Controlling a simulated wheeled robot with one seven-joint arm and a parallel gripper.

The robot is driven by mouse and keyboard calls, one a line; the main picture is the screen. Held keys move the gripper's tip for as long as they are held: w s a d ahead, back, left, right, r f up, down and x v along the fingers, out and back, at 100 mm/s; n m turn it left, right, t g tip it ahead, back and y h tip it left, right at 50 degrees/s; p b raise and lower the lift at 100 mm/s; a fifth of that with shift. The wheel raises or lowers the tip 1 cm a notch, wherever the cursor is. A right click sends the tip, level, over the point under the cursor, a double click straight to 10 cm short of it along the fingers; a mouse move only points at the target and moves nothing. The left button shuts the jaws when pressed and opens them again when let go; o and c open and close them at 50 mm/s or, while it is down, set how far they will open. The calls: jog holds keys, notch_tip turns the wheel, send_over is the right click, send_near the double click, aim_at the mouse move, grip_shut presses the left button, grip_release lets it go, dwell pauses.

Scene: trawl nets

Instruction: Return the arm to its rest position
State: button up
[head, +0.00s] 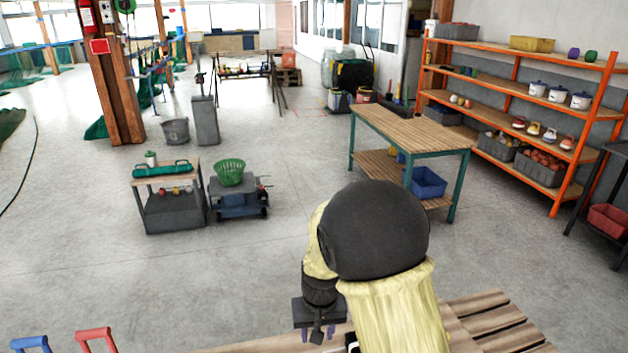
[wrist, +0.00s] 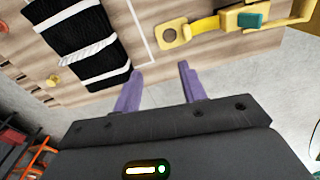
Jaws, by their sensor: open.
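My gripper (wrist: 160,90) shows in the wrist view with its two purple fingers apart and nothing between them. It hangs above a wooden work surface (wrist: 155,85) near its edge, with grey floor past that edge. In the head view my gripper (head: 317,334) is low in the middle, pointing down in front of the wooden top (head: 285,342). My arm's cream and black links hide part of that top. Whether the fingers touch anything is hidden in the head view.
In the wrist view a black bundle with white bands (wrist: 82,45) and a yellow tool (wrist: 205,27) lie on the wood. A slatted table (head: 410,130), a small cart (head: 172,210) and orange shelves (head: 515,75) stand farther off. Open floor (head: 240,285) lies between.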

jog(key=s+d+r+m+t, duration=0.1)
jog(key=s+d+r, duration=0.2)
jog(key=s+d, duration=0.3)
jog(key=s+d+r+t, duration=0.1)
jog(key=s+d+r, duration=0.3)
jog(key=d, duration=0.4)
jog(key=shift+s+d+m, duration=0.4)
jog(key=shift+s, duration=0.45)
